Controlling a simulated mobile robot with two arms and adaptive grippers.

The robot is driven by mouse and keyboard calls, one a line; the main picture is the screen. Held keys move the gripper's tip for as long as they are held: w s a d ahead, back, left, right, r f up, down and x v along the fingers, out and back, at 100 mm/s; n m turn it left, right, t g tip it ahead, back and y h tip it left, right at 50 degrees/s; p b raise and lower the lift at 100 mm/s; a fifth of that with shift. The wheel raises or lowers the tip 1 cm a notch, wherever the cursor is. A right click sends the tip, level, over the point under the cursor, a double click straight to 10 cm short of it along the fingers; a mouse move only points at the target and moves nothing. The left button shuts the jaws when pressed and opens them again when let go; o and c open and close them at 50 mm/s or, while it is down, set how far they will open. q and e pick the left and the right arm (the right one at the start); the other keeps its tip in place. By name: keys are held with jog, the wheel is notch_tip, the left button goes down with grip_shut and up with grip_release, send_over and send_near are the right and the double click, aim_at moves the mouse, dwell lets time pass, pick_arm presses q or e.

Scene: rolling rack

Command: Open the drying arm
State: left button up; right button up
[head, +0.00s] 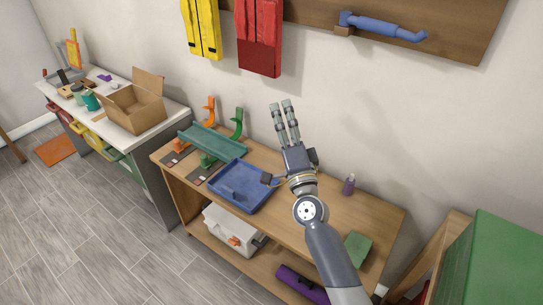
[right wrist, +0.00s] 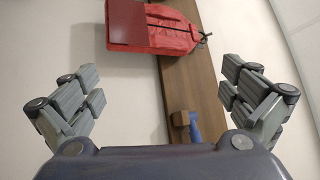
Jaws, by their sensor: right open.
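The drying arm (head: 380,27) is a blue bar on a brown mount, fixed to the wooden wall board (head: 435,22) at the upper right of the head view. It lies roughly along the board, its right end bent. A short piece of it (right wrist: 194,127) shows at the lower middle of the right wrist view, partly hidden by my gripper's body. My right gripper (head: 281,103) points up at the wall, below and left of the drying arm and apart from it. Its fingers are spread and empty in the right wrist view (right wrist: 160,82). My left gripper is in neither view.
A red garment (head: 259,35) and a yellow one (head: 202,27) hang left of the drying arm. Below is a wooden table (head: 325,203) with a blue tray (head: 245,187), a teal tray (head: 212,140) and a small purple bottle (head: 349,184). A green box (head: 495,260) stands at right.

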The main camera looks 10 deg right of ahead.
jog(key=a+f+n+g+y, duration=0.1)
jog(key=a+f+n+y, duration=0.1)
jog(key=f, duration=0.3)
jog(key=s+a+f+n+g+y, duration=0.1)
jog(key=f+n+g, duration=0.1)
jog(key=f+n, duration=0.1)
jog(key=shift+s+a+f+y, duration=0.25)
jog(key=shift+a+f+y, duration=0.15)
jog(key=shift+f, duration=0.45)
jog(key=shift+c, duration=0.6)
